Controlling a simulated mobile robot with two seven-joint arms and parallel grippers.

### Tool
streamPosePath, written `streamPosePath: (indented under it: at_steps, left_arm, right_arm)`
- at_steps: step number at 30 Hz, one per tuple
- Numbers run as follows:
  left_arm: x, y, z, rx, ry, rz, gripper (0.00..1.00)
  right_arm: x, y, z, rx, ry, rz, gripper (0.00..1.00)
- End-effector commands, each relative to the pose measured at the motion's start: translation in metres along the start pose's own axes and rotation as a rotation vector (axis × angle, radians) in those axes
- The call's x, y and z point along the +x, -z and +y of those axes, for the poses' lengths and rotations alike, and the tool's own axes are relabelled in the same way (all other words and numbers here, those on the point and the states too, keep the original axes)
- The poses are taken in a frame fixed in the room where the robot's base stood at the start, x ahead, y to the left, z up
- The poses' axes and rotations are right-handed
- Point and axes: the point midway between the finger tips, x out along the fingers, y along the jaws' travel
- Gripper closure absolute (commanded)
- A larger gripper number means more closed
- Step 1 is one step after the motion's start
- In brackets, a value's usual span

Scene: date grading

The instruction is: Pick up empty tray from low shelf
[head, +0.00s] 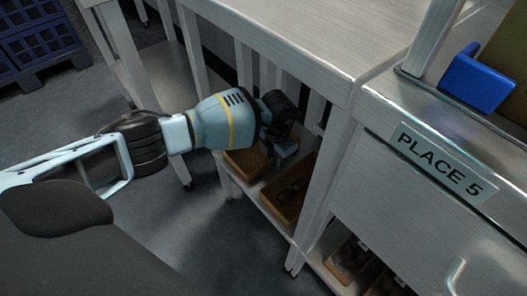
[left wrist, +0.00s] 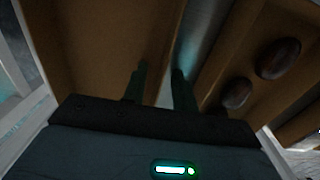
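A brown tray (head: 245,163) lies on the low shelf (head: 268,212), partly hidden by my left gripper. In the left wrist view this tray (left wrist: 85,50) fills the left side, and the part I see is bare. My left gripper (head: 283,157) reaches down to the shelf at the tray's right side. In the left wrist view its two fingers (left wrist: 159,85) stand apart, with the tray's edge between them. Contact is too dark to tell. My right gripper is not in view.
A second tray (head: 284,207) with dark dates (left wrist: 278,58) sits close beside it on the right. White table legs and the tabletop (head: 290,38) frame the shelf. More filled trays (head: 349,262) lie under the PLACE 5 bench (head: 437,163). Blue crates (head: 40,45) stand far left.

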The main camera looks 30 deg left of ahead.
Motion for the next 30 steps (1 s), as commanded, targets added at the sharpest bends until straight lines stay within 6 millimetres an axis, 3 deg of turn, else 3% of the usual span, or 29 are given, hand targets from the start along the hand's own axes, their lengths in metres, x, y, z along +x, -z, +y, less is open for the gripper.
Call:
streamPosePath:
  at_steps: [5, 12, 24, 30]
  left_arm:
    - [-0.001, 0.0, 0.0, 0.0, 0.0, -0.002, 0.72]
    - [-0.001, -0.001, 0.0, 0.0, 0.0, -0.002, 1.0]
    - [-0.003, -0.001, 0.0, 0.0, 0.0, -0.003, 1.0]
    - [-0.021, -0.001, 0.0, 0.001, -0.001, -0.006, 1.0]
  right_arm:
    - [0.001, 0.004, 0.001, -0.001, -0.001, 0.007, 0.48]
    - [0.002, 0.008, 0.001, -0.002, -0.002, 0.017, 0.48]
    - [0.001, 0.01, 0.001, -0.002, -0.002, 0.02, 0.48]
    - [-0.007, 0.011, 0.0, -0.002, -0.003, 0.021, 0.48]
